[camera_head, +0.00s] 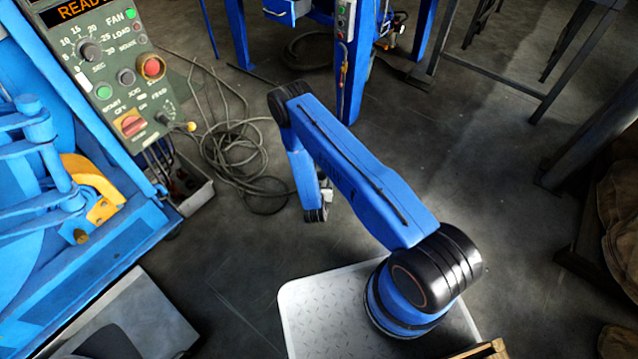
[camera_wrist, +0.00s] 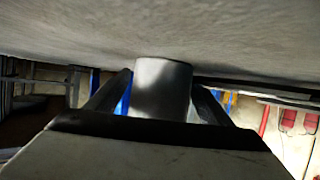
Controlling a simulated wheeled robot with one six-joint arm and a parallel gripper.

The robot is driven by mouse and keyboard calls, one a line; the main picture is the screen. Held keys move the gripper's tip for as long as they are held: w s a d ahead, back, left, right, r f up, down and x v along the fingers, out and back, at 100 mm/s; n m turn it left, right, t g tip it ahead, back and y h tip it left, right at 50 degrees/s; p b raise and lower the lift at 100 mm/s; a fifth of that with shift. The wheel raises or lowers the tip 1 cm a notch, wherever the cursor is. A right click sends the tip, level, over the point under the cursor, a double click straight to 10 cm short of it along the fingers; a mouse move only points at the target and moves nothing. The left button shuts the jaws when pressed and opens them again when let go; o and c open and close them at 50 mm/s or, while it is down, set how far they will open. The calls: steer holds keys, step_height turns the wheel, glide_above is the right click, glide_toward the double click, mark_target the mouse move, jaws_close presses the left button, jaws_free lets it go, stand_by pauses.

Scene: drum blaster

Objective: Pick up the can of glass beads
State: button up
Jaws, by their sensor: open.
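A plain grey metal cylinder, seemingly the can of glass beads (camera_wrist: 162,92), stands in the middle of the wrist view. It lies between the two dark fingers of my gripper (camera_wrist: 161,82), one on each side. The fingers are open, and whether either touches the can cannot be told. The can's near end is hidden behind the gripper's body. Its far end meets the edge of a grey surface in the picture; contact there is unclear. In the head view I cannot make out the can, and my gripper is mostly hidden behind my blue arm.
A grey surface (camera_wrist: 160,25) fills the top of the wrist view. In the head view, a blue machine with a control panel (camera_head: 110,80) stands at left. Loose cables (camera_head: 235,150) lie on the floor beside it. Blue posts (camera_head: 355,70) stand behind. Open floor lies right of my arm.

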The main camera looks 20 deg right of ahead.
steer(key=c, duration=1.3)
steer(key=shift+o, duration=0.2)
